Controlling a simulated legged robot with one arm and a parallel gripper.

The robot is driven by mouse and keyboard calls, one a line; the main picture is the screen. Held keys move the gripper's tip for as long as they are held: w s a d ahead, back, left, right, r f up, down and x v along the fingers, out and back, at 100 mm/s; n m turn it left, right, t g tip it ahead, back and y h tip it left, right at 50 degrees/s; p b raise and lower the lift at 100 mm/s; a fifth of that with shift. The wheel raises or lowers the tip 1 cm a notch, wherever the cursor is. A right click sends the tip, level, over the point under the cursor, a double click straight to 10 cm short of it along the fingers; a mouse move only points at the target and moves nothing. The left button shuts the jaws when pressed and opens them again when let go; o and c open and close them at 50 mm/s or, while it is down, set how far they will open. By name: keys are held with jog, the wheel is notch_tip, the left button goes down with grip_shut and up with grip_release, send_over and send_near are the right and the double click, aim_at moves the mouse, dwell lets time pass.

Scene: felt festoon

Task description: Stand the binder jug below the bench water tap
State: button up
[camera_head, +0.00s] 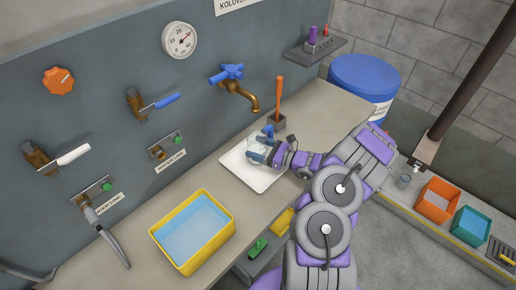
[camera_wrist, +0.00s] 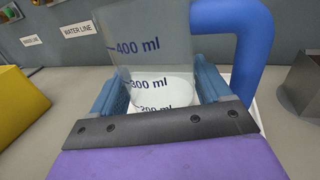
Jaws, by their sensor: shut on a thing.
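The binder jug (camera_head: 257,153) is clear with a blue handle; in the wrist view the jug (camera_wrist: 150,55) shows dark marks of 200, 300 and 400 ml. My gripper (camera_head: 270,151) is shut on it, one blue finger on each side of its wall; the gripper also shows in the wrist view (camera_wrist: 160,88). The handle is to the right of the fingers there. The bench water tap (camera_head: 234,82) has a blue cross handle and a brass spout on the wall panel. The jug is lower in the head view than the spout, over the white tray (camera_head: 246,178). I cannot tell whether it touches the tray.
A yellow tub of blue liquid (camera_head: 193,230) stands on the bench at front left. A small holder with an orange-handled tool (camera_head: 279,92) stands behind the jug. Wall levers and a hose (camera_head: 112,240) are at left. A blue drum (camera_head: 363,80) stands beyond the bench.

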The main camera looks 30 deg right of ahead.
jog(key=o, duration=1.2)
jog(key=shift+a, duration=0.1)
jog(key=p+v, duration=0.2)
jog(key=v, duration=1)
jog(key=shift+p, duration=0.35)
